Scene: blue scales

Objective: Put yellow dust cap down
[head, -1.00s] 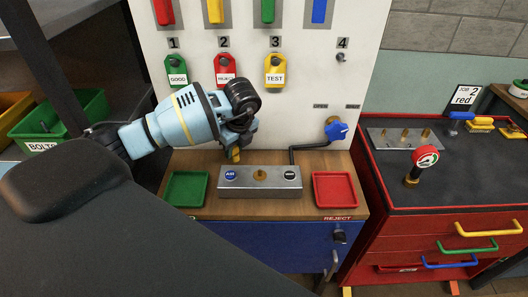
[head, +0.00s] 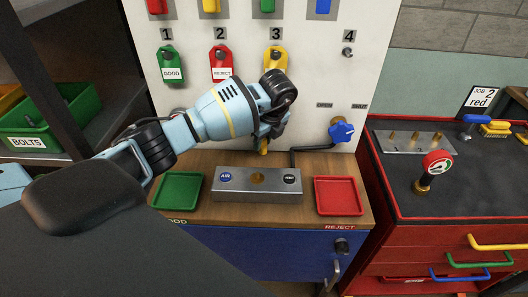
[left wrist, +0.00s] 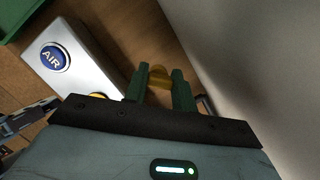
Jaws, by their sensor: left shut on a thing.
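My left gripper (head: 265,136) is above the wooden bench top, behind the metal test block (head: 257,187). It is shut on the yellow dust cap (head: 263,151), whose lower part shows below the fingers. In the left wrist view the yellow cap (left wrist: 160,75) sits between the two green fingertips (left wrist: 160,85), over bare wood. Whether the cap touches the bench I cannot tell. My right gripper is not in view.
A green tray (head: 178,204) stands left of the block and a red tray (head: 338,210) right of it; both look empty. The white board (head: 300,88) rises close behind. A blue valve handle (head: 341,132) and its dark pipe are to the right. Bare wood shows around the block.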

